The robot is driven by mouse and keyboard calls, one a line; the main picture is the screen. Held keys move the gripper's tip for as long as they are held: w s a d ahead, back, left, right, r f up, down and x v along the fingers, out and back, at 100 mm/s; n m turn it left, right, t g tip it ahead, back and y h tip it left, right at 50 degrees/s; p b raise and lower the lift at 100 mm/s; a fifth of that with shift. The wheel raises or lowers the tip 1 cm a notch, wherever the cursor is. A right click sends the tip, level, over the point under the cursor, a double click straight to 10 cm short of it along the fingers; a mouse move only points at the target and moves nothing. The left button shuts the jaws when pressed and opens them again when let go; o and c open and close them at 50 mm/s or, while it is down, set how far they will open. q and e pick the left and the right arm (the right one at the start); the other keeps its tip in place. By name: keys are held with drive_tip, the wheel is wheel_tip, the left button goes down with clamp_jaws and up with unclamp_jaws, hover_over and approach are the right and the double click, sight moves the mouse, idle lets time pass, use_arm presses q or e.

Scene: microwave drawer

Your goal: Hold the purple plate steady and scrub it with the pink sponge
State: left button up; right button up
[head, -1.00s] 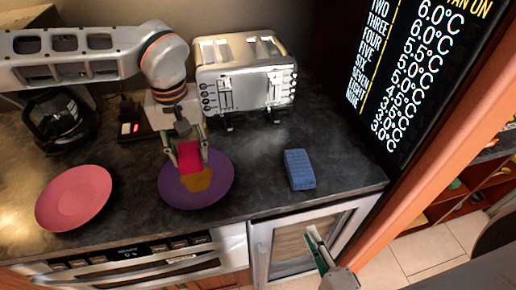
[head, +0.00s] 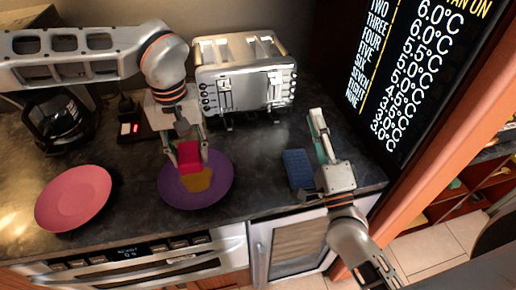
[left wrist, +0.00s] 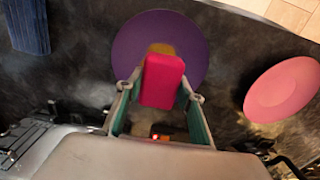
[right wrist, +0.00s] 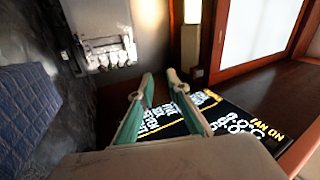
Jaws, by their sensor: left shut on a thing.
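The purple plate (head: 215,190) lies on the dark counter with a brownish-yellow stain (head: 198,181) on it; it also shows in the left wrist view (left wrist: 190,38). My left gripper (head: 188,150) is shut on the pink sponge (head: 189,155), which also shows between its fingers in the left wrist view (left wrist: 163,82). The sponge is over the plate's far part and overlaps the stain; I cannot tell whether it touches. My right gripper (head: 316,125) is open and empty, to the right of the blue sponge and apart from the plate; its fingers (right wrist: 160,78) show a gap.
A pink plate (head: 75,197) lies at the left. A toaster (head: 246,80) and a coffee pot (head: 60,118) stand behind. A dark screen (head: 410,60) rises at the right. Counter between purple plate and blue sponge is clear.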

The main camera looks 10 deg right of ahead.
drive_tip(key=w+a+r+n+t+y, duration=0.25)
drive_tip(key=w+r+n, duration=0.3)
drive_tip(key=r, duration=0.75)
drive_tip(key=w+d+r+m+g+h, duration=0.2)
drive_tip(key=d+m+g+h, duration=0.2)
drive_tip(key=d+m+h, duration=1)
drive_tip(key=m+g+y, duration=1.5)
drive_tip(key=g+y, duration=0.3)
drive_tip(key=g, duration=0.1)
approach(228, 178)
drive_tip(key=shift+n, duration=0.25)
drive_tip(key=x, duration=0.8)
